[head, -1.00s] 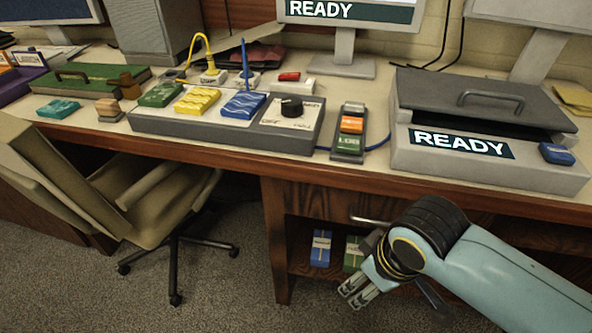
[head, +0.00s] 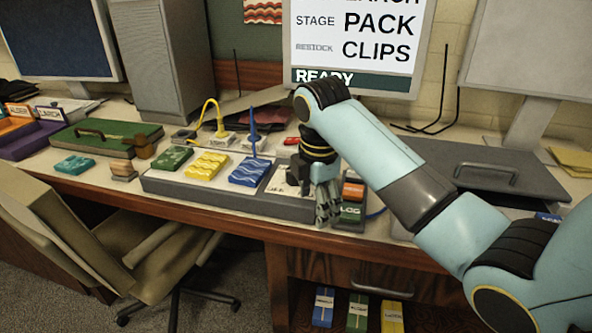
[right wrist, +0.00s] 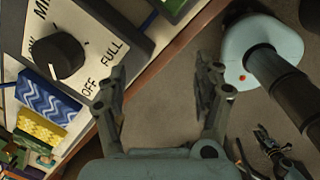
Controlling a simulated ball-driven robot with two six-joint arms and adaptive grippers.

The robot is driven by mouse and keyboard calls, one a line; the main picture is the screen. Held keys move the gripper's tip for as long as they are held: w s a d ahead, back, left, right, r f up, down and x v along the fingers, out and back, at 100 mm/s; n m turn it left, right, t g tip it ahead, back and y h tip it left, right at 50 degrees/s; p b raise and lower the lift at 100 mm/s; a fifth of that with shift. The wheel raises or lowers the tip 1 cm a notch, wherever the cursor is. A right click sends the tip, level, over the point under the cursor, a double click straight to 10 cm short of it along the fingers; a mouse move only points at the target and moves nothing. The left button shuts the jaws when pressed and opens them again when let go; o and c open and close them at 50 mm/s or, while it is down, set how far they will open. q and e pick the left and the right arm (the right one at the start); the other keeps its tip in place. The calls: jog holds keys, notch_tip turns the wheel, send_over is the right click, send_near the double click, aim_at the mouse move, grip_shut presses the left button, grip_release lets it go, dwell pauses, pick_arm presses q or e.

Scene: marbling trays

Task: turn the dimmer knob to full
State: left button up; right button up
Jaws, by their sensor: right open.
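My right gripper (head: 328,208) points down at the console's right front part. In the right wrist view my right gripper (right wrist: 161,80) is open and empty, with its fingers apart from the knob and over the desk's front edge. Dark jaws low at right there seem to be my left gripper (right wrist: 268,150); their state is unclear.
Green, yellow (head: 206,165) and blue (head: 249,172) wavy blocks sit on the console left of the knob. A chair (head: 110,235) is in front of the desk at left.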

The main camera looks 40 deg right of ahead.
jog(key=w+r+n, duration=0.1)
jog(key=w, duration=0.1)
jog(key=w+d+r+n, duration=0.1)
jog(key=w+r+n, duration=0.1)
jog(key=w, duration=0.1)
jog(key=w+d+r+n, duration=0.1)
jog(key=w+r+n, duration=0.1)
jog(key=shift+w+d+g, duration=0.1)
jog(key=shift+w+g, duration=0.2)
jog(key=w+r+n, duration=0.2)
jog(key=r+n, duration=0.1)
jog(key=w+d+r+n+y, duration=0.1)
jog(key=w, duration=0.1)
jog(key=shift+d+r+g, duration=0.1)
jog(key=shift+r+g, duration=0.2)
notch_tip(320, 180, down, 10)
jog(key=shift+f, duration=0.1)
jog(key=c, duration=1.2)
jog(key=shift+o, duration=0.2)
